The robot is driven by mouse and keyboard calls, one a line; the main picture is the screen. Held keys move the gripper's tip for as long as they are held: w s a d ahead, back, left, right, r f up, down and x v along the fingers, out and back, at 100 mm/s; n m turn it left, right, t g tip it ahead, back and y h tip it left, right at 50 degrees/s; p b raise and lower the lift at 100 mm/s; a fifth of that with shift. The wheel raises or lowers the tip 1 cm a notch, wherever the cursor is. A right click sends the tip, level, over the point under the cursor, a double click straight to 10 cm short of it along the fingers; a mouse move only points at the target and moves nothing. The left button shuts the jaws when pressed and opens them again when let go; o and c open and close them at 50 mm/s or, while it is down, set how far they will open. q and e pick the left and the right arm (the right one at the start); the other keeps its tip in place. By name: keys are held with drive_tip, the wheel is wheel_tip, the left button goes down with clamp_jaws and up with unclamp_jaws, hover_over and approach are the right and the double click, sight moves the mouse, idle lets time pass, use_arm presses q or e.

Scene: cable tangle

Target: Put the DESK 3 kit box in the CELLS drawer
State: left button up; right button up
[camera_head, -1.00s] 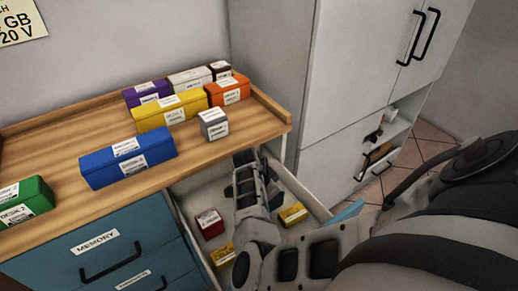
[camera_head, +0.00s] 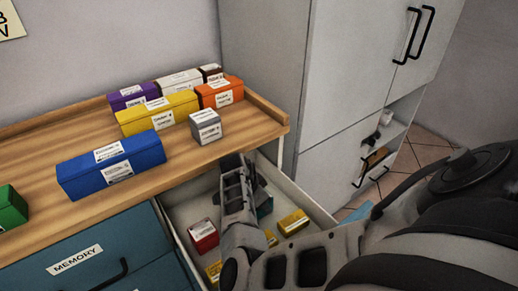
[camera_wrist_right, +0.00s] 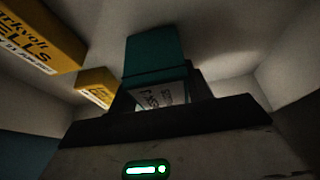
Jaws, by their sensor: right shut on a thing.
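My right gripper (camera_head: 243,180) reaches down into an open drawer (camera_head: 300,188) and is shut on a teal box (camera_wrist_right: 152,58). A small part of the teal box (camera_head: 264,207) shows beside the gripper in the head view. Its label is upside down and dark in the wrist view; I cannot read it as DESK 3. The drawer holds a red box (camera_head: 203,236) and yellow boxes (camera_head: 292,223). A yellow box close to the wrist camera reads CELLS (camera_wrist_right: 38,42). The drawer's front label is hidden. My left gripper is not in view.
The wooden top holds a blue box (camera_head: 111,166), a green box (camera_head: 10,208), a grey box (camera_head: 205,126), and yellow, purple, white and orange boxes at the back. A closed MEMORY drawer (camera_head: 76,258) is at left. A grey cabinet (camera_head: 345,80) stands behind the open drawer.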

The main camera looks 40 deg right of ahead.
drive_tip(key=shift+f, duration=0.2)
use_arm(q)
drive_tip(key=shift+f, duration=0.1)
use_arm(e)
drive_tip(key=o, duration=1)
drive_tip(key=shift+r, duration=0.1)
drive_tip(key=shift+r, duration=0.2)
drive_tip(key=p+v, duration=0.5)
drive_tip(key=shift+r+p, duration=0.35)
drive_tip(key=shift+r, duration=0.1)
drive_tip(key=shift+a+f+b, duration=0.2)
drive_tip(key=shift+a+f, duration=0.05)
drive_tip(key=shift+a, duration=0.25)
drive_tip(key=shift+a+f+b, duration=0.2)
drive_tip(key=shift+a, duration=0.3)
use_arm(q)
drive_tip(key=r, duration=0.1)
drive_tip(key=p, duration=0.1)
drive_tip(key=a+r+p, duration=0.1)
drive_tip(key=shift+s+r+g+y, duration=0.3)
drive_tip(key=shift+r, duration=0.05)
use_arm(e)
drive_tip(key=a, duration=0.6)
drive_tip(key=w+a, duration=0.1)
drive_tip(key=a, duration=0.3)
drive_tip(key=shift+w, duration=0.1)
